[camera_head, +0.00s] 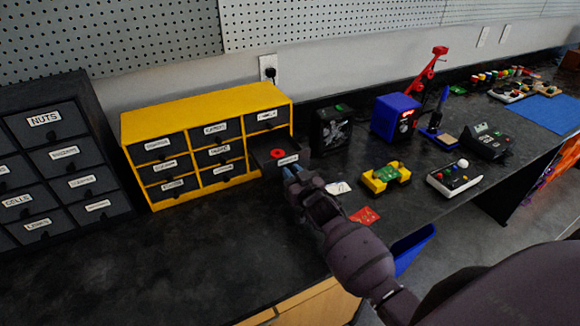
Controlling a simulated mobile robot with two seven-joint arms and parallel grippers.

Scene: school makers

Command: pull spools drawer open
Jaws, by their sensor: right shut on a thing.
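The yellow cabinet (199,103) holds rows of small dark drawers with white labels, most too small to read. One drawer (267,163) on its right side sticks out toward me, and a red ring-shaped item (277,153) shows inside it. Its label is too small to read surely. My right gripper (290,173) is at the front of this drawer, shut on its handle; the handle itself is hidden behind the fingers. The other drawers of the yellow cabinet look closed. My left gripper is out of view.
A dark drawer cabinet (72,107) stands at the left. Right of the yellow cabinet are a black box (331,130), a blue box (396,118), a yellow device (385,178) and a red card (365,216). The black worktop (190,255) in front is clear.

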